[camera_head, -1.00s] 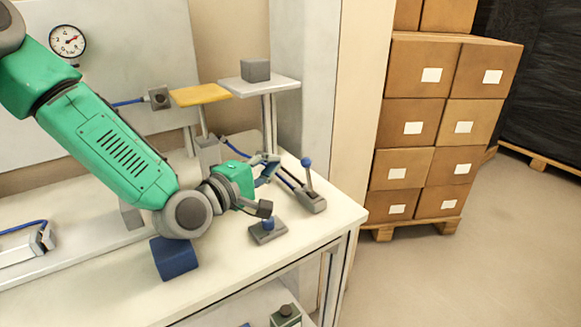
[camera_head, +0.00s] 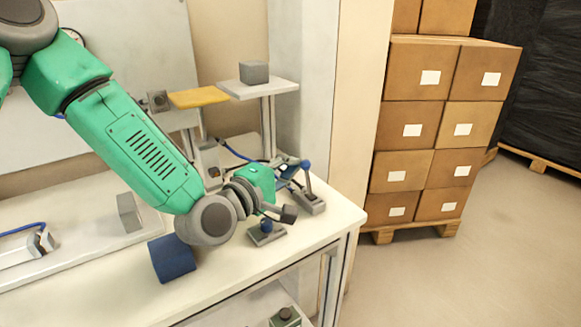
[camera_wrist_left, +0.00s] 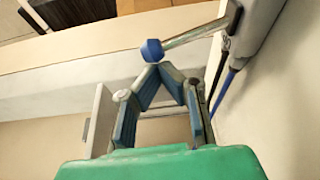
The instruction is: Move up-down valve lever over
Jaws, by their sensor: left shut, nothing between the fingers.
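The valve lever is a grey rod with a blue ball knob (camera_head: 305,165), rising from a grey base (camera_head: 312,205) near the table's right end. In the left wrist view the knob (camera_wrist_left: 152,50) is just beyond my fingertips, with its rod (camera_wrist_left: 195,33) running to the upper right. My left gripper (camera_head: 296,170) is shut and empty, its blue-padded fingers beside the knob. The wrist view shows the fingertips (camera_wrist_left: 160,70) together right at the knob; I cannot tell whether they touch it. My right gripper is not in view.
A blue-knobbed grey device (camera_head: 266,234) stands below my left wrist. A dark blue block (camera_head: 172,258) lies near the front edge. Behind are a yellow platform (camera_head: 199,98) and a white stand (camera_head: 258,88) bearing a grey block (camera_head: 254,72). Stacked cartons (camera_head: 415,120) are beyond the table.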

